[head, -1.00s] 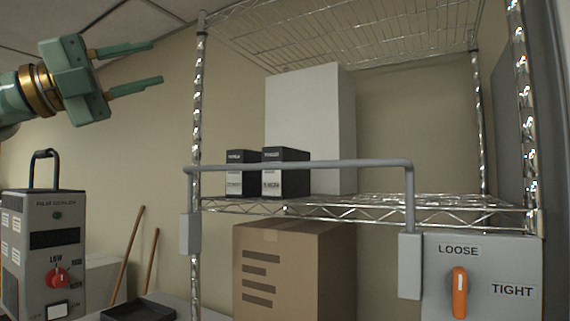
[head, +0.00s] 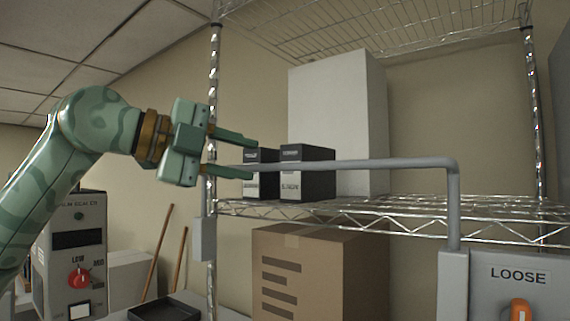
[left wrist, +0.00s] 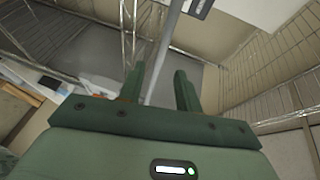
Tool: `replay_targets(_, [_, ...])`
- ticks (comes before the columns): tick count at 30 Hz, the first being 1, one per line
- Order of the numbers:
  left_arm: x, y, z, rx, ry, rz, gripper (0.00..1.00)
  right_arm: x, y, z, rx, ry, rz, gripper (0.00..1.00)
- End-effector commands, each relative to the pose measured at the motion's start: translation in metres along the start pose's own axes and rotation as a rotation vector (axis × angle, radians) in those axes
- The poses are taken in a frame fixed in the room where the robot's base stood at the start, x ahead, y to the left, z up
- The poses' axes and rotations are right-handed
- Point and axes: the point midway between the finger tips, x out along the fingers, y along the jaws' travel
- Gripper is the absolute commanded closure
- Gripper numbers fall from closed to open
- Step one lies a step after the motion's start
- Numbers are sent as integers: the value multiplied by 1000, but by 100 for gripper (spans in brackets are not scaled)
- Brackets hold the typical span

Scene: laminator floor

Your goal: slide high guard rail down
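The high guard rail (head: 350,164) is a grey bar across the front of the wire shelf, its right end bent down towards a grey bracket (head: 452,285). Its left end runs behind my gripper, above a smaller grey bracket (head: 203,240). My left gripper (head: 252,159) is open and empty near the left part of the rail, its fingers pointing right. In the left wrist view the rail (left wrist: 166,45) runs lengthwise and appears between the open fingers (left wrist: 159,82). I cannot tell whether they touch it. My right gripper is not in view.
Two black boxes (head: 307,172) and a tall white box (head: 338,115) stand on the wire shelf behind the rail. A cardboard box (head: 330,270) is below. A panel marked LOOSE (head: 500,290) has an orange knob (head: 520,309). A grey machine (head: 75,255) stands left.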

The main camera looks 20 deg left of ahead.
Motion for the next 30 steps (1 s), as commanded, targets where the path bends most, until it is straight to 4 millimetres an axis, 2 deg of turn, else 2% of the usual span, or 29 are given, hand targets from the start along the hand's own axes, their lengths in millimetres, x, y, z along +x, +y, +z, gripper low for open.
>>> replay_targets(3, [30, -2, -1, 0, 2, 1, 66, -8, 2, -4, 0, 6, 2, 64])
replay_targets(10, [70, -2, -1, -1, 2, 0, 66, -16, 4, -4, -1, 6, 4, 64])
replay_targets(15, [82, -1, 0, 1, 0, -2, 66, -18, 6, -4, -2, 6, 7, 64])
replay_targets(23, [83, -1, 0, 1, 0, -2, 66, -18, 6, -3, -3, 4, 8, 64])
replay_targets(27, [83, -1, 0, 1, 0, -2, 100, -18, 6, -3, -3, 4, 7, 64])
replay_targets(30, [83, -1, 0, 1, 0, -2, 100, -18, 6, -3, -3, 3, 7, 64])
